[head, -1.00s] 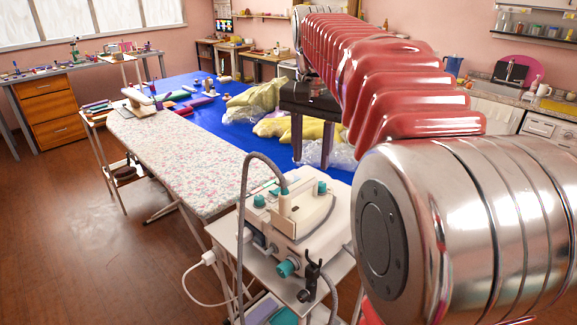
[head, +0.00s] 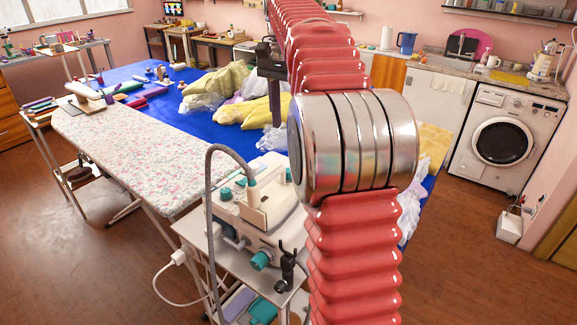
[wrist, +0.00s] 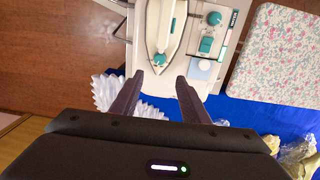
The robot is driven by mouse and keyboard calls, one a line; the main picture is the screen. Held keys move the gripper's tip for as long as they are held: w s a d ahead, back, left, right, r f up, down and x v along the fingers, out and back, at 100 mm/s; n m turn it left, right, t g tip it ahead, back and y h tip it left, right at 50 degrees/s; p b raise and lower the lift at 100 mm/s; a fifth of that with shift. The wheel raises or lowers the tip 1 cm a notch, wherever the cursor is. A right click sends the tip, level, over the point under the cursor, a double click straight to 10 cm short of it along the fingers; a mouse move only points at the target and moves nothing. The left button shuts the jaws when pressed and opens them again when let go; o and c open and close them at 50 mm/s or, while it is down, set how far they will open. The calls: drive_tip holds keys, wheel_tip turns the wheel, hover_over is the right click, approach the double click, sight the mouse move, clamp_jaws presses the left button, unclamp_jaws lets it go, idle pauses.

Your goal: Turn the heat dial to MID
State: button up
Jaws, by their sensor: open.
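The white steam-iron station (head: 262,215) stands on a small trolley. It carries several teal knobs, including a large one (head: 261,259) on its front. In the wrist view, a round teal dial (wrist: 213,18) sits on the panel beside the iron (wrist: 158,30), near a square teal switch (wrist: 205,45). The dial's marks are too small to read. My gripper (wrist: 159,78) is open and empty, with its fingertips below the iron in the wrist picture and apart from the dial. In the head view my gripper (head: 274,118) hangs behind the station, above the blue table.
The flowered ironing board (head: 140,145) lies left of the station. A grey hose (head: 209,210) arches up beside it. Yellow cloth and clear plastic (head: 235,95) lie on the blue table (head: 190,82). A washing machine (head: 505,140) stands at right, with open floor before it.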

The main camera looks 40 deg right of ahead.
drive_tip(key=f, duration=1.3)
drive_tip(key=shift+s+d+f, duration=0.1)
drive_tip(key=shift+s+f, duration=0.15)
drive_tip(key=shift+f, duration=0.05)
clamp_jaws()
drive_tip(key=shift+n, duration=1.6)
unclamp_jaws()
